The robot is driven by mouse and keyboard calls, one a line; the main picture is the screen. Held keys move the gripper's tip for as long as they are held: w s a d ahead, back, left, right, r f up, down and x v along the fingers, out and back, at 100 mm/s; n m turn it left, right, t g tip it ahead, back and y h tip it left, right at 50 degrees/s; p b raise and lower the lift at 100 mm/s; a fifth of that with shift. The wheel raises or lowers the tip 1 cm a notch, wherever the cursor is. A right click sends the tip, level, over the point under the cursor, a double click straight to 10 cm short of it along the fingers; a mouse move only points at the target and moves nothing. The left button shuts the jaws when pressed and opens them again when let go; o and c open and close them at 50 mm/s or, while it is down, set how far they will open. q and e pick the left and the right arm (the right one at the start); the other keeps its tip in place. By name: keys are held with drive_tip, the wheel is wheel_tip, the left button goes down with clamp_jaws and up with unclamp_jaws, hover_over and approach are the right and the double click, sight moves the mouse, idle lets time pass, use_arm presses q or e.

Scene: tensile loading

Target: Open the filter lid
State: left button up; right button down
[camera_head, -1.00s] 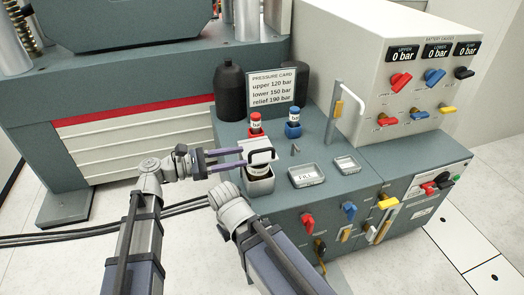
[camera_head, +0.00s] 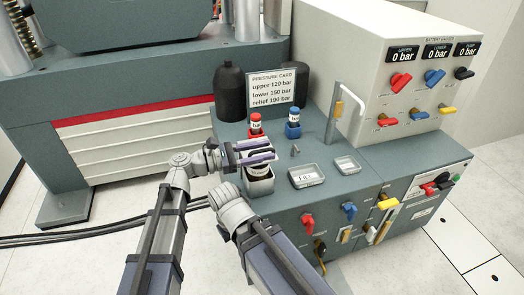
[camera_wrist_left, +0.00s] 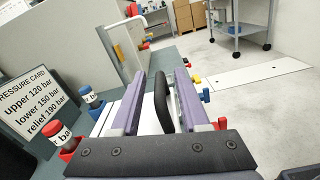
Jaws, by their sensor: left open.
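A white lid with a black loop handle (camera_wrist_left: 163,98) is in the left wrist view, where the handle stands between my open purple fingers. In the head view a grey box (camera_head: 259,186) with a white label stands at the near left corner of the cabinet top, and my left gripper (camera_head: 274,150) is just over it. The left gripper is open, with its fingers on either side of the handle; I cannot tell whether they touch it. The lid is mostly hidden by the fingers in the head view. My right gripper is not seen.
Red (camera_head: 255,130) and blue (camera_head: 293,128) capped bottles stand behind the gripper, in front of the pressure card (camera_head: 272,86). The fill hatch (camera_head: 306,175) and a smaller hatch (camera_head: 347,165) lie to the right. A lever post (camera_head: 333,115) rises behind them.

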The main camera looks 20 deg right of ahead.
use_arm(q)
clamp_jaws()
idle(0.3)
idle(1.1)
